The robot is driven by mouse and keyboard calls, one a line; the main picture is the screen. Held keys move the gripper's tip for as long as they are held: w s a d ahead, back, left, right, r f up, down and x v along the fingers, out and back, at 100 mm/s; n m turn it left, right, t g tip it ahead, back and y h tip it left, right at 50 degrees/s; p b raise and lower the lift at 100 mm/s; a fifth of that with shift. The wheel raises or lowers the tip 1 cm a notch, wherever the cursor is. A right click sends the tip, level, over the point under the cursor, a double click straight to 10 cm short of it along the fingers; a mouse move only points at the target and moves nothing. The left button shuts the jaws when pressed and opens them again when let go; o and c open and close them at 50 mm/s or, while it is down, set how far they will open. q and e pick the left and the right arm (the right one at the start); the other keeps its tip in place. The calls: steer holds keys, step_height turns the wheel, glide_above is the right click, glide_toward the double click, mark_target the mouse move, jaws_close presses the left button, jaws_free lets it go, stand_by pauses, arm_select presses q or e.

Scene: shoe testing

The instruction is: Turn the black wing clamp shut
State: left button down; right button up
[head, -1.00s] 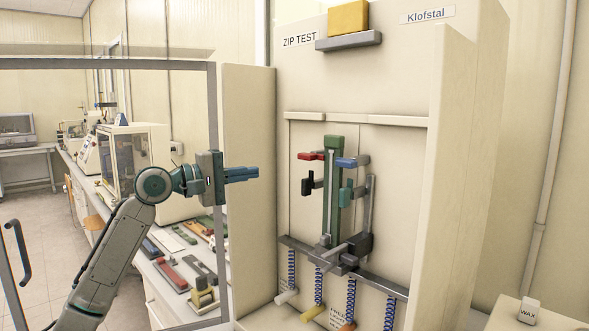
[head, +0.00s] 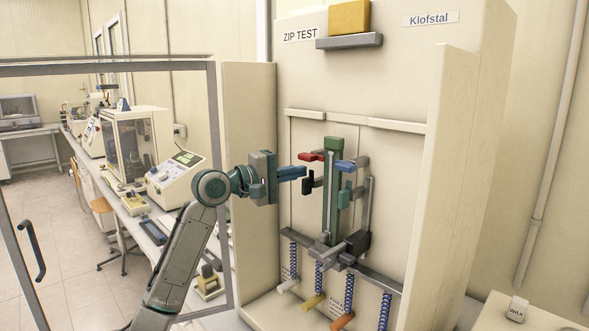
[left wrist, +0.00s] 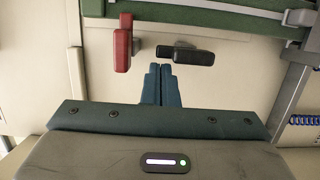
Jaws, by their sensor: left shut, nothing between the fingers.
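The black wing clamp (head: 308,184) is on the left side of the upright green rail (head: 331,200) in the head view, below the red clamp. In the left wrist view the black clamp (left wrist: 190,54) lies just past my fingertips, with its lever pointing to the right. My left gripper (head: 304,172) is shut and empty. Its fingertips (left wrist: 159,68) are close to the black clamp; whether they touch it I cannot tell. My right gripper is in neither view.
The red clamp (head: 311,157) is close above the fingers. A blue clamp (head: 346,164) and a green clamp (head: 344,196) are on the rail's right side. Blue springs (head: 293,262) hang from a grey bar below. The cabinet's side panel (head: 247,120) stands behind my left wrist.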

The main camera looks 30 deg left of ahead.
arm_select(q)
steer(key=shift+r+m, duration=0.1)
steer(key=shift+m, duration=0.3)
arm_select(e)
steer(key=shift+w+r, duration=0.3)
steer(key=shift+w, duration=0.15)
arm_select(q)
steer(key=shift+d+p, duration=0.1)
steer(key=shift+p, duration=0.25)
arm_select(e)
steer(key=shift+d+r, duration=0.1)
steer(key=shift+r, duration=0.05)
